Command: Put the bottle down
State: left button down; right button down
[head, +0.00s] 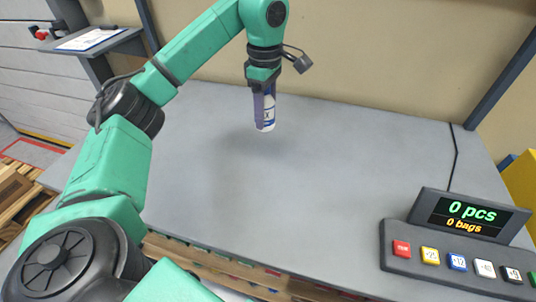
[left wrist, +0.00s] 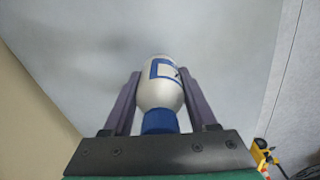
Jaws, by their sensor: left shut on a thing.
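My left gripper (head: 264,92) comes down from above over the back middle of the grey table (head: 210,165). It is shut on a white and blue bottle (head: 266,115), which hangs upright below the fingers. The left wrist view shows the bottle (left wrist: 161,85) between the two purple-grey fingers (left wrist: 160,103), with its blue cap toward the palm. My right gripper is not in view.
A counter display with coloured buttons (head: 452,268) stands at the table's front right. The tabletop around the bottle is clear. A wall (head: 380,60) rises behind the table. A shelf with a clipboard (head: 88,39) is at the upper left.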

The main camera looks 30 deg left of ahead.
pick_arm(q)
notch_tip(320, 180, down, 12)
jog(key=shift+f, duration=0.1)
jog(key=shift+c, duration=1)
grip_release()
jog(key=shift+f, duration=0.1)
